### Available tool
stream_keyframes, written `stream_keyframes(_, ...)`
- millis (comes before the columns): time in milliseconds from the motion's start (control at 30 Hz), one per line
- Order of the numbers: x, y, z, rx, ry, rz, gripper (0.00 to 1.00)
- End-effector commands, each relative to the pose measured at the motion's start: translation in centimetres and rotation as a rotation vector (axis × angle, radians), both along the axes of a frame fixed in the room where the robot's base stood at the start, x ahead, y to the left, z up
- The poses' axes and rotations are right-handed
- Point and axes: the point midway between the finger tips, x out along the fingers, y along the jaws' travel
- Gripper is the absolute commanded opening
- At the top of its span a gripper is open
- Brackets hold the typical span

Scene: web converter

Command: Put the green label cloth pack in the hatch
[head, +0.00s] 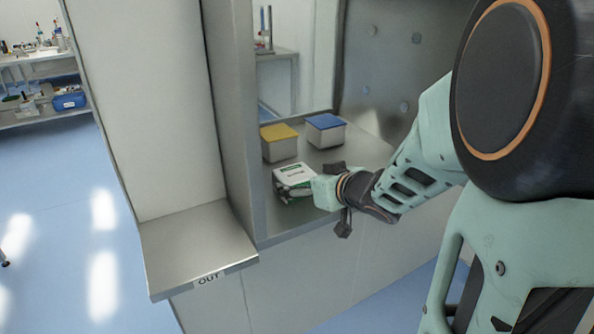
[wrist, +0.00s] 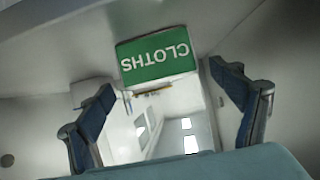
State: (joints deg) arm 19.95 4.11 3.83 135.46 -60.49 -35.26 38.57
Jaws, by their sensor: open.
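The cloth pack (head: 293,178) is white with a green label. In the head view it is inside the metal hatch (head: 270,221), at the front left of its floor, in front of the lidded boxes. In the wrist view the green label of the pack (wrist: 156,58) reads CLOTHS upside down, at top centre. My gripper (head: 324,191) is just right of the pack in the head view. In the wrist view its two fingers are spread apart, my gripper (wrist: 170,112) is open, and nothing is held between them. Whether a finger touches the pack cannot be told.
A box with a yellow lid (head: 279,143) and a box with a blue lid (head: 326,131) stand behind the pack. A metal shelf marked OUT (head: 196,248) juts out at the lower left. The hatch frame's left post (head: 228,115) stands beside the opening.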

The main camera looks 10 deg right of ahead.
Motion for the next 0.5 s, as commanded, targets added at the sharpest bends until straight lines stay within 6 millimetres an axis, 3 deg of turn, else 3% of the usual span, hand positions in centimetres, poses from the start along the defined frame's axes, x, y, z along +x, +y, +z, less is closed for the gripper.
stream_keyframes(33, -0.9, -0.3, 1.1, 0.001, 0.001, -0.002, 0.86)
stream_keyframes(200, -3.2, -1.0, 2.1, 0.001, 0.001, -0.002, 0.86)
stream_keyframes(500, -5.4, -1.7, 2.9, 0.000, 0.000, 0.001, 0.86)
